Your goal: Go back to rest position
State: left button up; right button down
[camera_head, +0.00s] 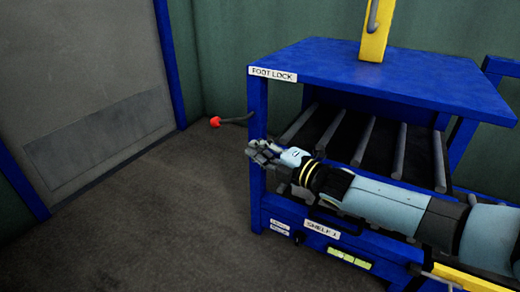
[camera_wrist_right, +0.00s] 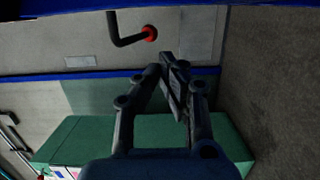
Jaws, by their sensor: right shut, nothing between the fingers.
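My right arm comes in from the right in the head view, across the front of a blue press frame (camera_head: 400,80). My right gripper (camera_head: 252,148) is at the frame's left front post, under the FOOT LOCK label (camera_head: 272,74). In the right wrist view the fingers of my right gripper (camera_wrist_right: 168,62) come together at the tips with nothing between them. A grey lever with a red knob (camera_head: 215,122) stands out to the left of the post, apart from the gripper. It also shows in the wrist view (camera_wrist_right: 150,33), beyond the fingertips. My left gripper is not in view.
The press has a shelf of grey rollers (camera_head: 362,142) behind my right arm. A yellow post with a hook (camera_head: 375,35) stands on its top. A grey door (camera_head: 80,85) is at the left. The dark floor (camera_head: 170,220) at the front left is clear.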

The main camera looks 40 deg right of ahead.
jog(key=shift+s, duration=0.3)
dwell(0.4)
